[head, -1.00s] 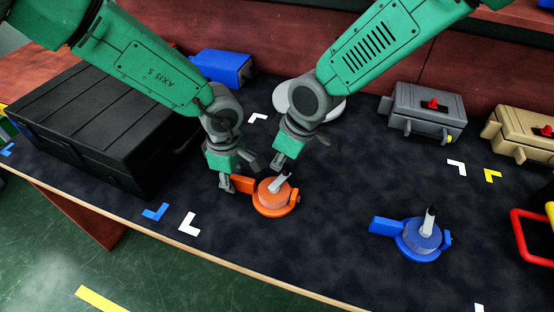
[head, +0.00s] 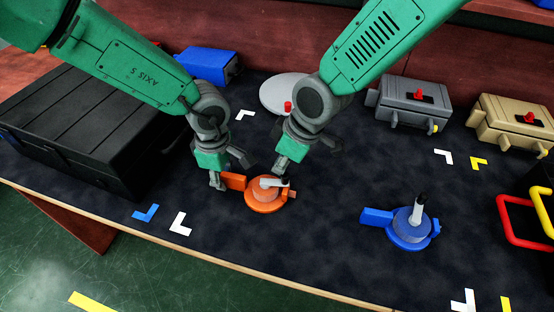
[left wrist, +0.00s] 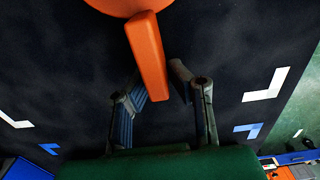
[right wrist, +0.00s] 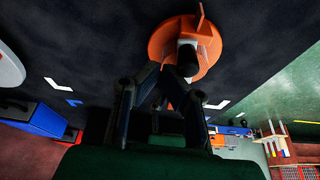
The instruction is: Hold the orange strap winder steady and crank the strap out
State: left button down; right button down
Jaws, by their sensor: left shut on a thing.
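The orange strap winder (head: 262,197) lies on the dark mat, with its flat handle pointing left and a short orange tab at its right. My left gripper (head: 225,180) is shut on the handle, which shows between its fingers in the left wrist view (left wrist: 149,58). The pale crank with a dark end (head: 273,183) is on top of the winder. My right gripper (head: 292,164) is just above and beside the crank. In the right wrist view its fingers (right wrist: 160,82) are close to the crank's dark end (right wrist: 188,62); I cannot tell whether they touch it.
A blue strap winder (head: 408,232) lies to the right. A black case (head: 85,130) stands at left, a blue box (head: 207,65) behind. Grey (head: 414,104) and tan (head: 512,124) boxes stand at the back right. The mat between the winders is clear.

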aim_at(283, 176)
jog(key=shift+s+d+f, duration=0.1)
jog(key=shift+s+d, duration=0.35)
jog(key=shift+s, duration=0.2)
jog(key=shift+s+m, duration=0.15)
jog(key=shift+m, duration=0.25)
jog(key=shift+s+a+m+t+h, duration=0.1)
jog(key=shift+s+m+t+h, duration=0.2)
jog(key=shift+m, duration=0.65)
jog(key=shift+s+a+m+t+h, duration=0.1)
jog(key=shift+s+m+t, duration=0.25)
jog(key=shift+m, duration=0.6)
